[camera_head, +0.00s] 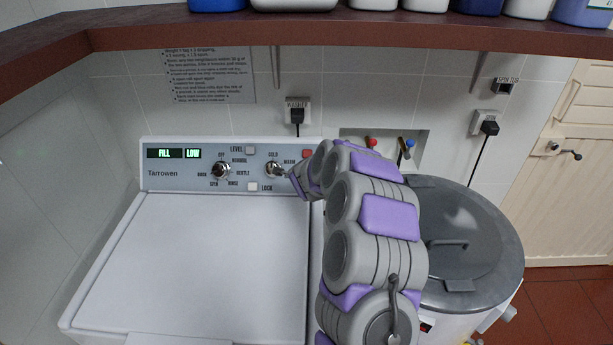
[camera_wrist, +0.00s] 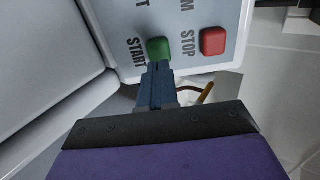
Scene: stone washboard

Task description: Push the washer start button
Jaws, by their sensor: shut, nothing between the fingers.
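The washer (camera_head: 190,255) has a grey control panel (camera_head: 170,182) along its back. In the wrist view the green START button (camera_wrist: 159,47) sits beside its START label, with the red STOP button (camera_wrist: 213,41) to its right. My gripper (camera_wrist: 158,68) is shut and empty, its dark fingertips at the lower edge of the green button in the picture. I cannot tell whether they touch it. In the head view my gripper (camera_head: 289,174) is at the panel's right part, and the green button is hidden behind it. The red button (camera_head: 307,153) shows just above.
The panel also holds a lit display (camera_head: 173,153) reading FILL LOW, a left knob (camera_head: 221,170), a right knob (camera_head: 273,169), a LEVEL button (camera_head: 250,150) and a LOCK button (camera_head: 252,187). A grey-lidded tub (camera_head: 475,235) stands at right. A shelf (camera_head: 350,32) with bottles runs above.

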